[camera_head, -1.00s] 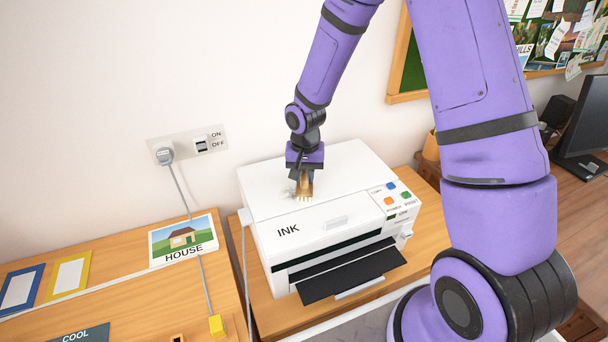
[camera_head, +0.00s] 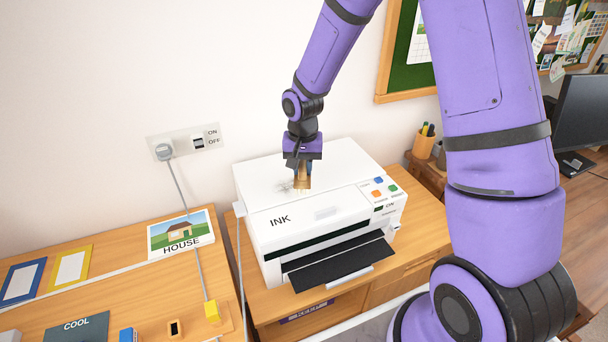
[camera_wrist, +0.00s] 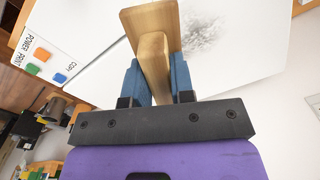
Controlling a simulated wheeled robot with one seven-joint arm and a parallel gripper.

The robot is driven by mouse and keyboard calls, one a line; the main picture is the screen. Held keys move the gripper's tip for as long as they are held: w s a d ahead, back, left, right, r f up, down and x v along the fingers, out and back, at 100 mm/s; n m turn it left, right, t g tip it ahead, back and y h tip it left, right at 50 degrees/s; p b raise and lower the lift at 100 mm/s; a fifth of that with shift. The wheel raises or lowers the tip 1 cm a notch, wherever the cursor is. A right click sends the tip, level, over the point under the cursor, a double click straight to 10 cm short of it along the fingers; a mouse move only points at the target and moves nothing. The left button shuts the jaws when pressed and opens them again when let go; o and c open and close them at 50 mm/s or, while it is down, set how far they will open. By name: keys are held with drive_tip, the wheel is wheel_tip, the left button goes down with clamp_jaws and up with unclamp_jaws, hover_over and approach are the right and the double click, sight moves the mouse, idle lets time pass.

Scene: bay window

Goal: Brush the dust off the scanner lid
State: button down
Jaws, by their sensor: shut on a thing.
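The white printer-scanner (camera_head: 272,238) stands on a wooden desk against the wall, its lid (camera_head: 335,160) closed. A grey smudge of dust (camera_head: 284,188) lies on the lid, just left of my gripper. It also shows in the wrist view as a speckled patch (camera_wrist: 204,36) beside the brush. My gripper (camera_head: 302,166) points down over the lid and is shut on a wooden brush (camera_head: 302,180). In the wrist view its blue fingers (camera_wrist: 158,82) clasp the brush's handle (camera_wrist: 152,52). The bristles are hidden there, and I cannot tell whether they touch the lid.
Coloured buttons (camera_head: 379,188) sit at the lid's right side. The black paper tray (camera_head: 340,265) sticks out in front. A grey cable (camera_head: 183,195) hangs from the wall socket (camera_head: 163,151). A pen pot (camera_head: 424,145) and a monitor (camera_head: 582,120) stand to the right.

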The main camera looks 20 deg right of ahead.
sight(303, 164)
drive_tip(key=shift+r, duration=2)
